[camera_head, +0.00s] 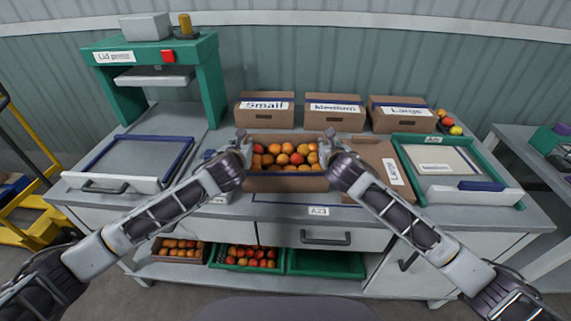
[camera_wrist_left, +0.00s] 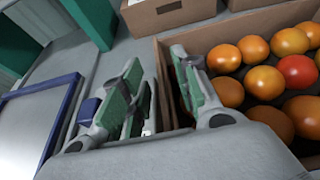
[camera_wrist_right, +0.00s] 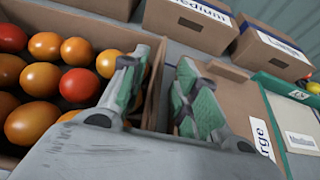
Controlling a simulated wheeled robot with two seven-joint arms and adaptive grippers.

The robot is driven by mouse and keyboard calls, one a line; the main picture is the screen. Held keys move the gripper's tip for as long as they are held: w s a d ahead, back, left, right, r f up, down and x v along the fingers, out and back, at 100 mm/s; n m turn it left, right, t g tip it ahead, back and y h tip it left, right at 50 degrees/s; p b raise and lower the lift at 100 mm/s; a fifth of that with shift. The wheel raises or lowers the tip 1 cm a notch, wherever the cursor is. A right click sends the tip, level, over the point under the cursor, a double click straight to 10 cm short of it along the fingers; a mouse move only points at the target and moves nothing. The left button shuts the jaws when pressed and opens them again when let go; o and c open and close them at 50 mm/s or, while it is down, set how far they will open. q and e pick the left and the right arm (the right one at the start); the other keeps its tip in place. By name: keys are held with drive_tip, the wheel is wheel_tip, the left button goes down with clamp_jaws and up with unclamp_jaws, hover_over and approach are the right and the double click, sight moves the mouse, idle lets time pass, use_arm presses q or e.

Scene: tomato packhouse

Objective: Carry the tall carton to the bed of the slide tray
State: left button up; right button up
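An open brown carton (camera_head: 285,183) full of orange and red tomatoes, seemingly the tall carton, stands at the middle of the bench. My left gripper (camera_head: 240,152) is at its left wall; in the left wrist view the open fingers (camera_wrist_left: 160,98) straddle this carton wall (camera_wrist_left: 163,60). My right gripper (camera_head: 332,152) is at its right wall; in the right wrist view the open fingers (camera_wrist_right: 160,98) straddle the wall (camera_wrist_right: 154,85). I see no clear contact. The blue-edged slide tray (camera_head: 136,153), with an empty grey bed and a front handle, lies at bench left.
The green lid press (camera_head: 126,86) stands behind the slide tray. Small, Medium and Large boxes (camera_head: 335,113) line the back. A flat brown carton (camera_head: 380,160) lies close at right, then a green-framed tray (camera_head: 400,150). Tomato crates sit on the lower shelf (camera_head: 310,282).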

use_arm(q)
drive_tip(key=shift+w+f, duration=0.25)
drive_tip(key=shift+w, duration=0.35)
use_arm(e)
drive_tip(key=shift+w+f, duration=0.2)
drive_tip(key=shift+w, duration=0.4)
use_arm(q)
clamp_jaws()
use_arm(e)
clamp_jaws()
